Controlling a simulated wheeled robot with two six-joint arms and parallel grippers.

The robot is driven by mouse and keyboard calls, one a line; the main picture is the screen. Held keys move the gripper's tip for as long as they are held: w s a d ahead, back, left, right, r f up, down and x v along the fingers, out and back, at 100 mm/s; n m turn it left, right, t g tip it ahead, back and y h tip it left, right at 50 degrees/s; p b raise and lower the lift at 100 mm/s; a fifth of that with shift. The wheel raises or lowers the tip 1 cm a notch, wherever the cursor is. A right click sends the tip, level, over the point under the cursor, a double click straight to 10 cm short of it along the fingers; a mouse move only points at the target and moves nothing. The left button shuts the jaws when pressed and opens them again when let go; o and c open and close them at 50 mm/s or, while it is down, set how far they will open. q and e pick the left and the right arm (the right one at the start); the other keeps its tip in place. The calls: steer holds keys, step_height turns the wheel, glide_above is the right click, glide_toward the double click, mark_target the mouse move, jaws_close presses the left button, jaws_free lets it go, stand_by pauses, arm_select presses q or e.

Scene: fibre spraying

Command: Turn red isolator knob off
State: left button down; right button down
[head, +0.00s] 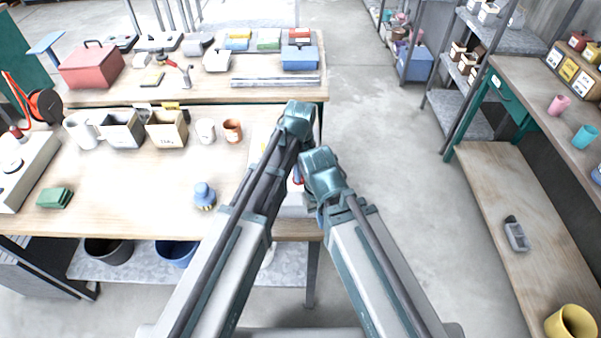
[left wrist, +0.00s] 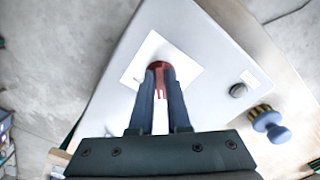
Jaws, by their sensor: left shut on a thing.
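The red isolator knob (left wrist: 159,66) sits on a white square plate (left wrist: 186,68) on the face of a pale grey box (left wrist: 205,25) in the left wrist view. My left gripper (left wrist: 160,76) has its two dark fingers closed on either side of the knob. In the head view the box (head: 292,206) stands at the right end of the near workbench, largely covered by my arms. A small red patch shows between the arms there. My right gripper cannot be made out; the right arm's links cover that spot.
A dark round button (left wrist: 238,90) is on the box face. A blue-topped brass piece (head: 204,196) stands on the bench (head: 120,190), left of my left arm. Bins, cups and a green block (head: 54,198) are farther left. The floor right of the bench is clear.

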arm_select(q)
steer(key=c, duration=0.9)
jaws_free()
step_height(320, 180, up, 14)
steer(key=p, duration=1.4)
steer(key=shift+f, duration=0.1)
